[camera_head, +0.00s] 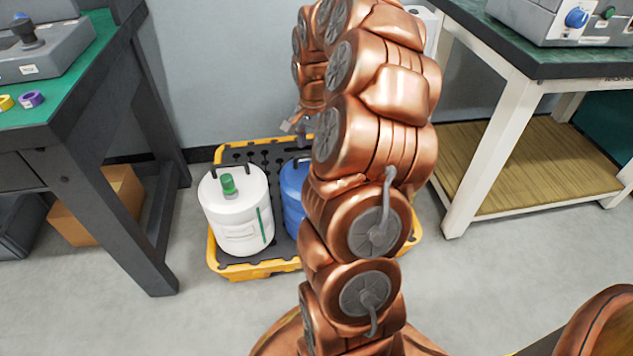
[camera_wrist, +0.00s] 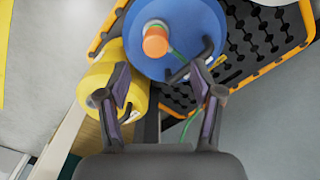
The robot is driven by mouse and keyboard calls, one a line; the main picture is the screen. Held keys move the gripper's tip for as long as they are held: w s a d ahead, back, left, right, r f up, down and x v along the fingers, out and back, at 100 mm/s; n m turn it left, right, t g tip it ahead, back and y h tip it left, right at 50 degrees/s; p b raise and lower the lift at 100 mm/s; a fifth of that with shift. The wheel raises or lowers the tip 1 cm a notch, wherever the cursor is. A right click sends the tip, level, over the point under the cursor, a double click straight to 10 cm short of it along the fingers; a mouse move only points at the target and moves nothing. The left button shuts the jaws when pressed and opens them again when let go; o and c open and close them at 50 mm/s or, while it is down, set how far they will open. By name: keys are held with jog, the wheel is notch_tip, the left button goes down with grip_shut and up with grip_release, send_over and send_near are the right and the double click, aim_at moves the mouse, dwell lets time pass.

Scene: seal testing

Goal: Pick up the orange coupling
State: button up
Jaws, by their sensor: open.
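The orange coupling (camera_wrist: 155,42) sits on top of a blue container (camera_wrist: 185,18) in the wrist view, with a green cord beside it. My gripper (camera_wrist: 160,82) is open and empty, its two fingers spread below the coupling in the picture and apart from it. In the head view, the blue container (camera_head: 292,190) shows only in part. My arm covers the rest of it and hides the orange coupling there.
The blue container stands on a yellow-rimmed black pallet (camera_head: 220,268) beside a white container (camera_head: 238,215) with a green coupling (camera_head: 228,184). A yellow container (camera_wrist: 98,82) is close to my left finger. Tables (camera_head: 75,130) and (camera_head: 490,150) flank the pallet.

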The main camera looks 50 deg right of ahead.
jog(key=f+b, duration=0.1)
jog(key=f, duration=0.1)
jog(key=f+b, duration=0.1)
jog(key=f, duration=0.2)
jog(key=f+b, duration=0.1)
jog(key=f, duration=0.2)
jog(key=shift+s+d, duration=0.15)
jog(key=shift+s, duration=0.15)
grip_shut()
dwell(0.3)
